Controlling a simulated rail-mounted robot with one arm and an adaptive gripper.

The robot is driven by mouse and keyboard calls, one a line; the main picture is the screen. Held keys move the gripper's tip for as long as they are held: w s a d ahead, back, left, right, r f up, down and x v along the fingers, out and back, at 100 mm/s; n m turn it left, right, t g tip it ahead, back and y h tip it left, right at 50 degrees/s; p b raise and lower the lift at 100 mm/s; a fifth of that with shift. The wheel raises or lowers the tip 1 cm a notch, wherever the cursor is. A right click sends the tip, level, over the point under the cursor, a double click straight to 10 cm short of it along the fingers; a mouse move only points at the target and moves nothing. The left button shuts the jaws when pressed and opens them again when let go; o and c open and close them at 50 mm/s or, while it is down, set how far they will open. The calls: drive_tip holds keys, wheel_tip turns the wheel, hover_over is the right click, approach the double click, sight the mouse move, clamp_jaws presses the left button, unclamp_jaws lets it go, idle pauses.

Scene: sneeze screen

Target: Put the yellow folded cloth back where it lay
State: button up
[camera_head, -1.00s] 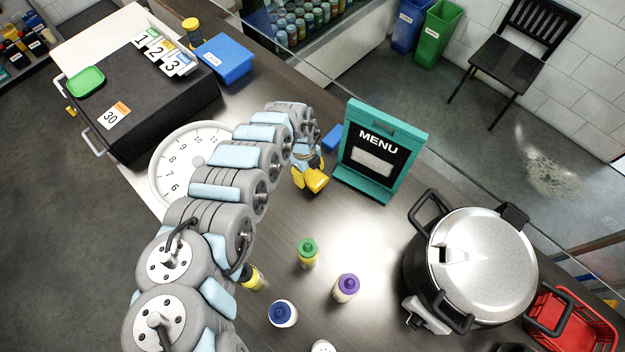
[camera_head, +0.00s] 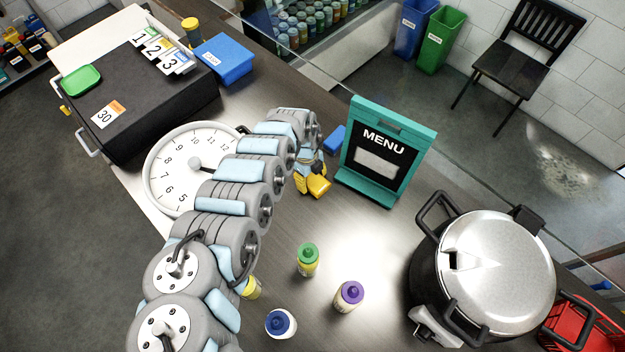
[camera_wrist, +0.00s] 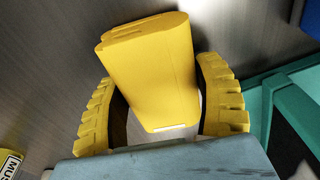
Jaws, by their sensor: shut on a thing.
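The yellow folded cloth (camera_wrist: 152,72) fills the middle of the wrist view, between the yellow ridged fingers of my gripper (camera_wrist: 165,105). My gripper is shut on it. In the head view the yellow cloth (camera_head: 319,186) shows at the end of my gripper (camera_head: 311,178), over the dark counter (camera_head: 260,320) and just left of the menu stand. I cannot tell whether the cloth touches the counter. My arm hides part of the counter behind it.
The teal menu stand (camera_head: 380,150) is close on the right, with a blue block (camera_head: 334,138) beside it. Bottles with green (camera_head: 308,252), purple (camera_head: 349,292) and blue (camera_head: 281,322) tops stand in front. A large pot (camera_head: 490,265) stands at right; a round dial (camera_head: 165,175) is left.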

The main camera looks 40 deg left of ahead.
drive_tip(key=shift+f, duration=0.15)
drive_tip(key=o, duration=1.2)
drive_tip(key=shift+c, duration=0.2)
drive_tip(key=shift+a+r, duration=0.15)
drive_tip(key=shift+r, duration=0.6)
drive_tip(key=shift+a+r, duration=0.15)
drive_tip(key=shift+r, duration=0.55)
wheel_tip(320, 180, up, 9)
drive_tip(key=a, duration=0.1)
drive_tip(key=shift+r, duration=0.15)
